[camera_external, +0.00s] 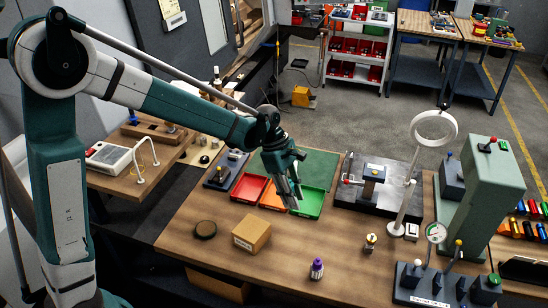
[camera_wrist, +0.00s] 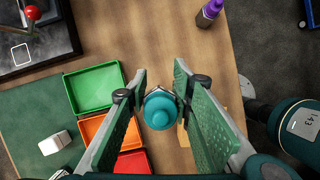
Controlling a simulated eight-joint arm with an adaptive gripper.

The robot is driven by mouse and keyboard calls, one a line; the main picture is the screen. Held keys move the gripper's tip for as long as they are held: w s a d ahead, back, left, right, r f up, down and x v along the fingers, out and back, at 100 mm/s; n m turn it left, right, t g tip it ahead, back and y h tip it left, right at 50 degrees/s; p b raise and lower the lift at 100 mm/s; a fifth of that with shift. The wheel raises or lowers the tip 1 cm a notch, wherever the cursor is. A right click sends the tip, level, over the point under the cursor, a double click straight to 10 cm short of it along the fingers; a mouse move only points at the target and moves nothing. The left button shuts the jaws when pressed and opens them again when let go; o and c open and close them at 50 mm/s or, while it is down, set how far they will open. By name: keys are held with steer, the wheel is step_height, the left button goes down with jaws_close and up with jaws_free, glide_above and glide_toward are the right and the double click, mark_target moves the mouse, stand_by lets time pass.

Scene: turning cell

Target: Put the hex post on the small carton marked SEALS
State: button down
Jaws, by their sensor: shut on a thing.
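My gripper (camera_external: 291,199) is above the table, close to the green bin and to the right of a small brown carton (camera_external: 251,232). In the wrist view my gripper (camera_wrist: 160,105) is shut on a teal piece with a rounded top (camera_wrist: 160,108), which looks like the hex post. Its lower part is hidden. The carton stands apart from the gripper. Parts of it (camera_wrist: 246,88) show behind the right finger in the wrist view. I cannot read any marking on the carton.
Red, orange and green bins (camera_external: 309,203) stand behind the carton. A dark round disc (camera_external: 205,230) lies left of it. A purple-capped bottle (camera_external: 317,268) and a small brass piece (camera_external: 371,242) stand to the right. A tall ring stand (camera_external: 402,205) rises farther right. Table around the carton is clear.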

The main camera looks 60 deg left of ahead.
steer(key=s+a+r, duration=0.1)
steer(key=s+a, duration=0.1)
steer(key=s, duration=1.1)
steer(key=shift+s+r+m+p, duration=0.4)
steer(key=shift+p, duration=0.05)
steer(key=shift+f, duration=0.15)
glide_toward(260, 234)
steer(key=shift+w+d+f, duration=0.4)
steer(key=shift+w+d, duration=0.25)
steer(key=shift+d, duration=0.05)
steer(key=shift+f, duration=0.15)
steer(key=shift+f, duration=1.95)
steer(key=shift+f+b, duration=0.2)
steer(key=shift+b, duration=0.1)
steer(key=c, duration=2)
jaws_free()
steer(key=shift+c, duration=0.2)
steer(key=shift+r+p, duration=0.3)
